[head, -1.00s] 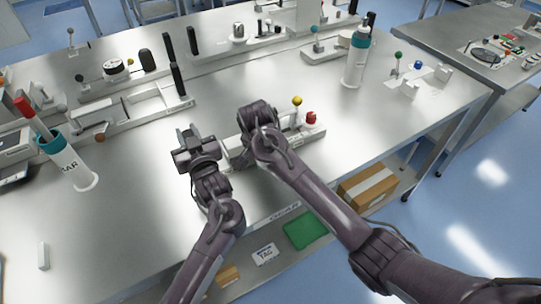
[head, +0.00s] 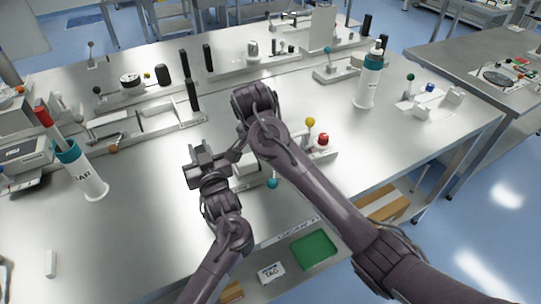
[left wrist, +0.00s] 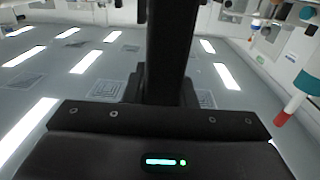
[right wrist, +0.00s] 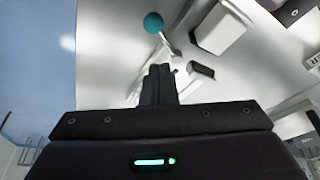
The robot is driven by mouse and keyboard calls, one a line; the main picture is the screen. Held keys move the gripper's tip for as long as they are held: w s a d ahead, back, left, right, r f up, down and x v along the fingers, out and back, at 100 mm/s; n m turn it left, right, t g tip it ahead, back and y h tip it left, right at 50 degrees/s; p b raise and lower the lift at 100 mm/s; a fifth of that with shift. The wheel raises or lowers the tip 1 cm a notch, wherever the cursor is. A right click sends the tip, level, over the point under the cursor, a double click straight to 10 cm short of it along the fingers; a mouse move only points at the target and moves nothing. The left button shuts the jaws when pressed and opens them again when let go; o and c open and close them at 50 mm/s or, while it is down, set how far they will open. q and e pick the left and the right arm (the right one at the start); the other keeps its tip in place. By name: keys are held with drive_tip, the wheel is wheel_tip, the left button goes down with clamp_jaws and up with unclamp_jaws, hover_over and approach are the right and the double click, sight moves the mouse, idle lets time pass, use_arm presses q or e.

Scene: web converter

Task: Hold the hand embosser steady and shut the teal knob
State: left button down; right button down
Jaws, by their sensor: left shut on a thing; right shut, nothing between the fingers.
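The hand embosser, a pale, low device (head: 247,180), lies near the table's front edge, largely hidden by my arms. The teal knob (head: 272,184) shows at its near side, just left of my right forearm; it also shows in the right wrist view (right wrist: 153,22), on a thin stem beside a white block. My left gripper (head: 236,149) is shut at the embosser; its contact is hidden, and a broad black shape fills the middle of the left wrist view (left wrist: 170,50). My right gripper (right wrist: 158,75) is shut and empty, apart from the teal knob.
A yellow ball (head: 310,122) and a red knob (head: 323,140) stand right of my right arm. A red-topped, teal-collared container (head: 85,178) stands left and a teal-collared bottle (head: 368,85) at back right. Metal fixtures line the back. The front left tabletop is mostly clear.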

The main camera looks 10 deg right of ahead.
use_arm(q)
drive_tip(key=shift+f+p, duration=0.3)
drive_tip(key=shift+p, duration=0.05)
idle(0.6)
drive_tip(key=c, duration=1.5)
unclamp_jaws()
drive_tip(key=o, duration=0.4)
drive_tip(key=shift+w+r, duration=0.1)
drive_tip(key=shift+r, duration=0.1)
drive_tip(key=v, duration=1.2)
drive_tip(key=shift+r, duration=0.15)
